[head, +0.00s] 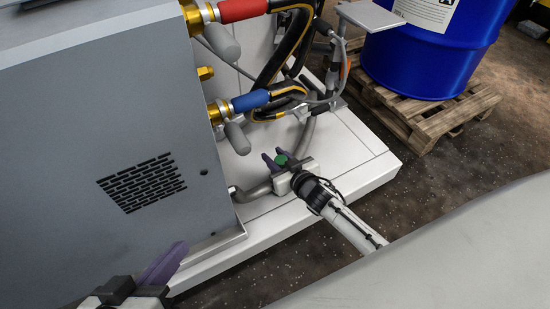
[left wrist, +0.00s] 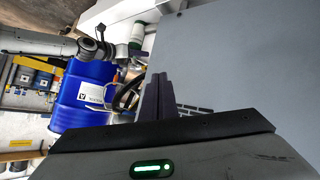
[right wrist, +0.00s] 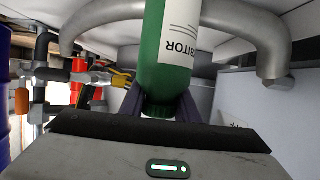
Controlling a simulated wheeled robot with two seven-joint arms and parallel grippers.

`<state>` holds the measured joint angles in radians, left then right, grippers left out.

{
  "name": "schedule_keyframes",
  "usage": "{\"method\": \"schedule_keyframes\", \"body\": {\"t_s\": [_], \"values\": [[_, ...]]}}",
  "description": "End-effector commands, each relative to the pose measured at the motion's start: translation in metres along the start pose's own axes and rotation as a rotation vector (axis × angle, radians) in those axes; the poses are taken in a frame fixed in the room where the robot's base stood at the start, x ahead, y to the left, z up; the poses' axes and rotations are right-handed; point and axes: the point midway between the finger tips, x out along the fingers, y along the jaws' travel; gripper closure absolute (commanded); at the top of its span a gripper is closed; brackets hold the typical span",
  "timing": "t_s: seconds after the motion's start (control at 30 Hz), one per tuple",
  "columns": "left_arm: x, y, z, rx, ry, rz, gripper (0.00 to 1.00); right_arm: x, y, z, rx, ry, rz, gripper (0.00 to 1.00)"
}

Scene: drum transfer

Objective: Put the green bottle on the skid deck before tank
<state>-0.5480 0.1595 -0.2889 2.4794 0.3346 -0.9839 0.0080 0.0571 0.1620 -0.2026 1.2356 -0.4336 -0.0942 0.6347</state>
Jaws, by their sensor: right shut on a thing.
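My right gripper (head: 281,158) is shut on the green bottle, whose green top (head: 282,160) shows between the purple fingers in the head view. In the right wrist view the green bottle (right wrist: 165,75) with a white label sits between the fingers (right wrist: 160,108), its far end cut off by the frame. The bottle is over the white skid deck (head: 345,150), near its front edge; I cannot tell whether it touches the deck. My left gripper (head: 165,262) is empty near the grey cabinet (head: 80,130); its fingers (left wrist: 158,95) look closed together. I cannot identify the tank for certain.
A grey bent pipe (head: 255,191) runs low over the deck beside my right gripper. Hoses with red (head: 240,10) and blue (head: 250,101) sleeves leave the cabinet. A blue drum (head: 430,50) stands on a wooden pallet (head: 425,115) at the back right. The deck's right part is bare.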

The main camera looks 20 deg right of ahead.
Motion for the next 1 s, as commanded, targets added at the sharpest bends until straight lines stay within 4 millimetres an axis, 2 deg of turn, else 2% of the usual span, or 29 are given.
{"method": "schedule_keyframes", "body": {"t_s": [0.13, 0.17, 0.27, 0.57, 0.67, 0.77, 0.87, 1.0], "values": [[0.0, 0.0, 0.0, 0.0, 0.0, 0.0, 1.0, 0.001, 0.0, 0.0, 0.0, 0.003, -0.001, 1.0], [0.0, 0.0, 0.0, 0.0, 0.001, 0.001, 1.0, 0.001, 0.0, 0.002, 0.0, 0.0, 0.0, 0.7], [0.0, 0.0, 0.0, 0.0, 0.001, 0.0, 1.0, 0.001, 0.0, 0.002, 0.0, 0.0, 0.0, 0.53], [0.0, 0.0, -0.001, 0.001, 0.001, 0.0, 1.0, 0.0, 0.0, 0.001, -0.001, 0.0, 0.0, 0.53], [-0.003, 0.0, -0.004, 0.004, 0.0, -0.004, 1.0, -0.006, 0.0, -0.001, 0.0, -0.002, 0.0, 0.53], [-0.006, -0.002, -0.006, 0.015, -0.014, -0.021, 1.0, -0.022, 0.0, -0.003, 0.001, -0.003, -0.001, 0.53], [0.001, -0.012, 0.011, 0.021, -0.081, -0.053, 1.0, -0.043, -0.001, -0.003, 0.002, -0.004, -0.001, 0.53], [0.001, -0.021, 0.021, 0.035, -0.134, -0.088, 1.0, -0.075, -0.001, -0.003, 0.001, -0.004, 0.0, 0.53]]}}
